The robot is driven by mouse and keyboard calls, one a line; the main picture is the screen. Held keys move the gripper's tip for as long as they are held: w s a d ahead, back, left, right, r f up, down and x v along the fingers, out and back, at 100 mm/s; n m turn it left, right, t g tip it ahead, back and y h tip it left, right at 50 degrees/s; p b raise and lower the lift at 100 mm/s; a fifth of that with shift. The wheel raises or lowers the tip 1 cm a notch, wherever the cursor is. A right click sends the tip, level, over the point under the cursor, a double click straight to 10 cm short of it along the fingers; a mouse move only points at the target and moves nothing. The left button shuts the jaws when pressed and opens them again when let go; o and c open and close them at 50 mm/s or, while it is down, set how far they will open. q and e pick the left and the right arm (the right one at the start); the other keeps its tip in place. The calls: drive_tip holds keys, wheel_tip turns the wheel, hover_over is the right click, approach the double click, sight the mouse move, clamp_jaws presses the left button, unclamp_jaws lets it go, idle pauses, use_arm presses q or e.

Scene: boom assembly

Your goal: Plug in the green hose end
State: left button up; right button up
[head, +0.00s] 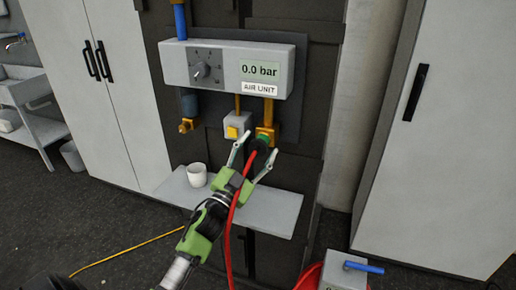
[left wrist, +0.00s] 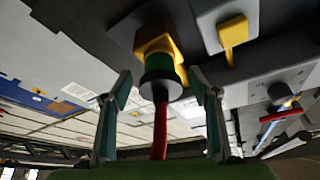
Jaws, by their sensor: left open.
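The green hose end (head: 264,140) is up against the brass outlet (head: 268,112) under the air unit (head: 228,67). In the left wrist view the green band (left wrist: 163,72) with a dark collar meets the brass fitting (left wrist: 160,38) with no clear gap; whether it is locked cannot be told. The red hose (head: 240,190) hangs down from it, passing in front of my left arm. My left gripper (head: 252,158) is open, just below the outlet, with one finger on each side of the hose end, apart from it. It also shows in the left wrist view (left wrist: 165,100). My right gripper is not in view.
The unit reads 0.0 bar, with a dial (head: 203,71). A yellow switch (head: 233,132) is left of the outlet. A white cup (head: 197,175) stands on the grey shelf (head: 273,212) below. A grey box with a blue handle (head: 363,267) is at lower right.

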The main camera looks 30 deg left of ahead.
use_arm(q)
drive_tip(key=v, duration=1.1)
drive_tip(key=shift+s, duration=0.45)
